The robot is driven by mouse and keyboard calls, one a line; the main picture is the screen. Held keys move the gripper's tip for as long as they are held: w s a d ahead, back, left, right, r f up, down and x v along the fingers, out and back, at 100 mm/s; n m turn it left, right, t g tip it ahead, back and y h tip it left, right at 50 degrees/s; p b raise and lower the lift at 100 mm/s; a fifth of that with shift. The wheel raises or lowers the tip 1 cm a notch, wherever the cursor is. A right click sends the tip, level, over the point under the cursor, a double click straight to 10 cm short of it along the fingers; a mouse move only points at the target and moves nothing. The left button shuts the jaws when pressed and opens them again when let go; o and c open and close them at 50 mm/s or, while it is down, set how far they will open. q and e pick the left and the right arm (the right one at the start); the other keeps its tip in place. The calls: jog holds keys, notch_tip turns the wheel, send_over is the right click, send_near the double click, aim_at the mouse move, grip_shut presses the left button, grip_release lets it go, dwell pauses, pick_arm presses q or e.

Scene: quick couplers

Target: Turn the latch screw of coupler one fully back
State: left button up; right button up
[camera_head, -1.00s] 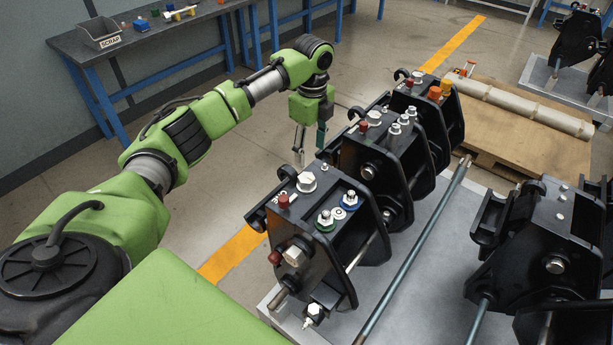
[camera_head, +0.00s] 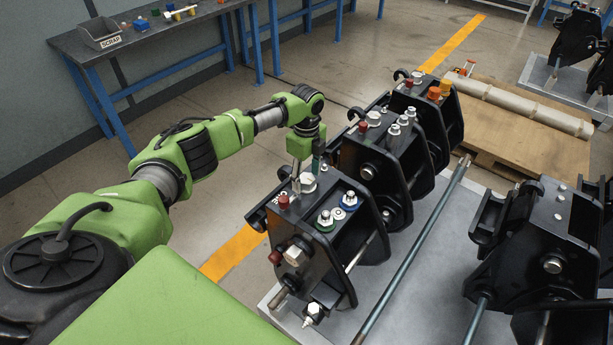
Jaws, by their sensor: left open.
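The nearest black coupler (camera_head: 335,228) stands upright at the front of the grey stand; I cannot read which number it bears. My right gripper is out of view.
Two more black couplers (camera_head: 394,172) (camera_head: 443,125) stand behind in a row, with several fittings on top. A long rod (camera_head: 415,245) runs to their right. More couplers (camera_head: 540,240) stand at the right. A workbench with a scrap bin (camera_head: 100,35) is at the back left.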

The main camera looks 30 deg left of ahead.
pick_arm(q)
jog(key=shift+f, duration=0.3)
jog(key=c, duration=1.1)
